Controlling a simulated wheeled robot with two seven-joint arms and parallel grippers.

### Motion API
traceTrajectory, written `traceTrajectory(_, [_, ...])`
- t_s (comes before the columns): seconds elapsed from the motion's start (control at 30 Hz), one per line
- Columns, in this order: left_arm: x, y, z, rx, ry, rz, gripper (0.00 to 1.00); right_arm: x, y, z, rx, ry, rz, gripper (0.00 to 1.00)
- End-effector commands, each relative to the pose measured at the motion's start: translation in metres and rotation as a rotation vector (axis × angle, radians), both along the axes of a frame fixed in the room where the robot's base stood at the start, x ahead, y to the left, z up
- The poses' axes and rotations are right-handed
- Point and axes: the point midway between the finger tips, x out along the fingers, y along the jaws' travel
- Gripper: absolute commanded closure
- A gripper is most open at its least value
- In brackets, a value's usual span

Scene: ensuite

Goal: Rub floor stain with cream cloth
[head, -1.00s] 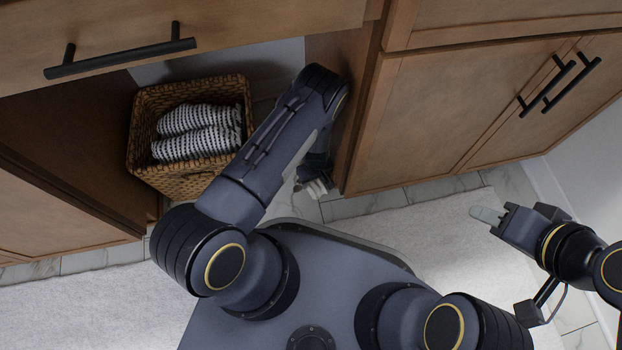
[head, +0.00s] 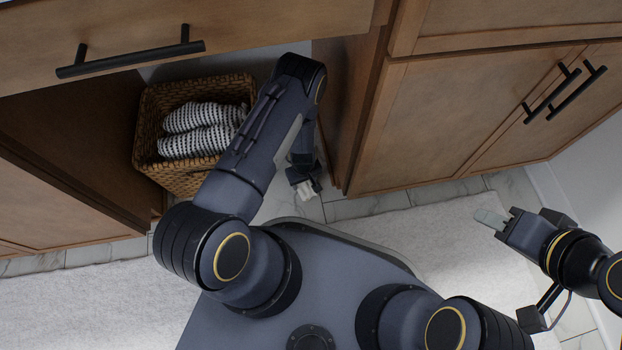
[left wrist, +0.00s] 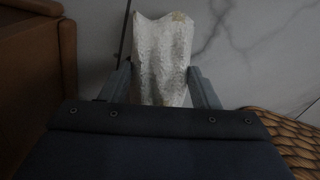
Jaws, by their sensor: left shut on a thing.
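My left gripper (head: 306,190) is low near the tiled floor, between the wicker basket and the right cabinet side. It is shut on the cream cloth (left wrist: 160,60), which stands out beyond both fingers in the left wrist view. In the head view only a small pale piece of the cloth (head: 306,192) shows at the fingertips. No separate floor stain is clearly visible. My right gripper (head: 490,218) is raised at the right, its jaw gap unclear.
A wicker basket (head: 185,180) with rolled patterned towels (head: 195,130) stands in the open cabinet bay; its edge shows in the left wrist view (left wrist: 290,135). Wooden cabinets (head: 450,120) flank the bay. A pale rug (head: 425,230) covers the floor in front. Marble tile (left wrist: 245,50) is bare ahead.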

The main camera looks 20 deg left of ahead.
Motion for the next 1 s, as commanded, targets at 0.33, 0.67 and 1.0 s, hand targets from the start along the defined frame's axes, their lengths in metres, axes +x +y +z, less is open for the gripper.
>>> traceTrajectory(0.33, [-0.009,0.015,-0.001,0.001,0.001,0.001,0.63,0.000,0.000,0.000,0.000,0.000,0.000,0.64])
traceTrajectory(0.67, [-0.024,0.038,-0.004,-0.001,0.002,0.002,0.63,0.000,0.000,0.000,0.000,0.000,0.000,0.64])
traceTrajectory(1.0, [-0.027,0.043,-0.005,0.001,0.003,-0.001,0.63,0.000,0.000,0.000,0.000,0.000,0.000,0.64])
